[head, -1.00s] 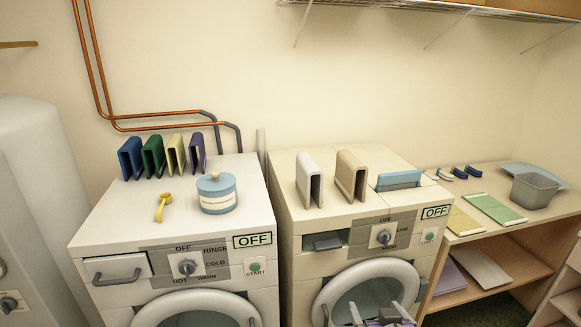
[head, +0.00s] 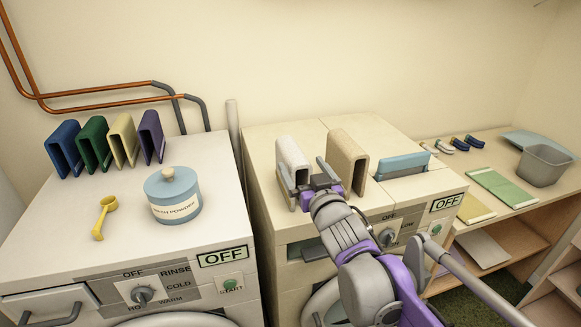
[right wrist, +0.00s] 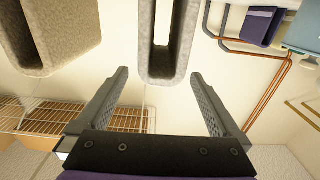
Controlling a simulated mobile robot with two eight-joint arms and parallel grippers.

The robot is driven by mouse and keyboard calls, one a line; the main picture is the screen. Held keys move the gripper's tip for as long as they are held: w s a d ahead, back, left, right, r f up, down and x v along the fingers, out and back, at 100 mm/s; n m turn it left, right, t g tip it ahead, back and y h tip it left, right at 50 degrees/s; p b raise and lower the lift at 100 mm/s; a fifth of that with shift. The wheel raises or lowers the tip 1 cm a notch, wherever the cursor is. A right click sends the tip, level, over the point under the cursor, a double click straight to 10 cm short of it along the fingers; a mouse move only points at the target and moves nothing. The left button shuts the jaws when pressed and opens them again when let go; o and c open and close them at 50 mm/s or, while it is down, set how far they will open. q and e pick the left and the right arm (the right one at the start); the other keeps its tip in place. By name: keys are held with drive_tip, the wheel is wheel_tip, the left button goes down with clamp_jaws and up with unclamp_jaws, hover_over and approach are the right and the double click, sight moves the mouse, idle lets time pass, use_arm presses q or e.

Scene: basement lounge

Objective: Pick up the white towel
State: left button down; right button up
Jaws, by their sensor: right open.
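The white towel (head: 291,158), folded into an upright hollow loop, stands on top of the right-hand washing machine (head: 262,200). My right gripper (head: 302,170) is open around its near end, one finger on each side. In the right wrist view the towel (right wrist: 163,74) lies between the spread fingertips (right wrist: 159,76), with a gap visible on each side. The gripper hides part of the towel's lower front in the head view. My left gripper is not in view.
A beige folded towel (head: 347,157) stands close to the right of the white one. A blue item (head: 403,164) lies further right. Blue, green, cream and purple folded towels, a wash powder jar (head: 172,193) and a yellow scoop (head: 104,215) are on the left machine.

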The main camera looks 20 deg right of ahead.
sight(292, 154)
drive_tip(key=w, duration=0.5)
drive_tip(key=w+f+p, duration=0.1)
drive_tip(key=w, duration=0.2)
drive_tip(key=shift+a, duration=0.2)
drive_tip(key=shift+s, duration=0.1)
drive_tip(key=shift+c, duration=0.3)
drive_tip(key=c, duration=1.5)
